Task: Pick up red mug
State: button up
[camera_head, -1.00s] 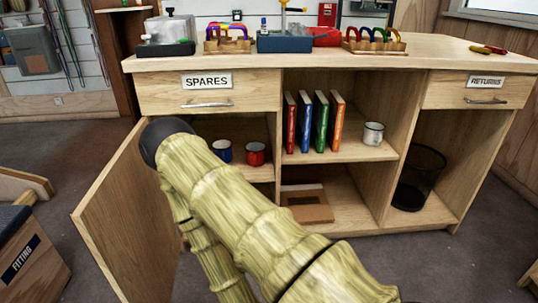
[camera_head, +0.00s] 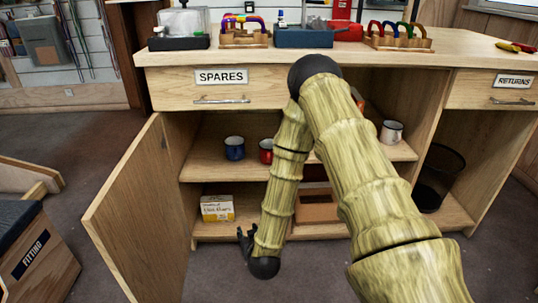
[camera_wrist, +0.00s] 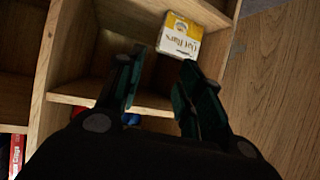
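The red mug (camera_head: 266,150) stands on the upper shelf of the open left cabinet bay, its right side hidden by my arm. A blue mug (camera_head: 235,148) stands just left of it. My gripper (camera_head: 246,238) is low in front of the cabinet, below and apart from the mugs. In the wrist view my gripper (camera_wrist: 160,70) is open with nothing between its fingers. Small patches of red and blue show past the fingers there, mostly hidden.
A white and yellow box (camera_head: 217,208) sits on the bottom shelf, also seen in the wrist view (camera_wrist: 180,38). The cabinet door (camera_head: 140,215) stands open at left. A white mug (camera_head: 391,132) is in the middle bay. A dark bin (camera_head: 437,175) is at right.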

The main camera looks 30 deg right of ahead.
jog(key=w+d+r+m+t+h, duration=0.2)
jog(key=w+d+r+h, duration=0.1)
jog(key=w+d+r, duration=0.4)
jog(key=m+h, duration=0.2)
jog(key=h, duration=0.2)
send_near(269, 154)
jog(key=shift+t, duration=0.4)
jog(key=shift+f+b+x, duration=0.15)
jog(key=shift+b+x, duration=0.55)
jog(key=shift+x, duration=0.65)
jog(key=shift+f+b+x, duration=0.15)
jog(key=shift+b+x, duration=0.6)
jog(key=shift+x, duration=0.55)
jog(key=shift+f+b+x, duration=0.2)
jog(key=shift+b+x, duration=0.5)
jog(key=shift+x, duration=0.65)
jog(key=shift+w+d+r, duration=0.15)
jog(key=shift+w+d, duration=0.3)
jog(key=shift+c, duration=0.2)
grip_shut()
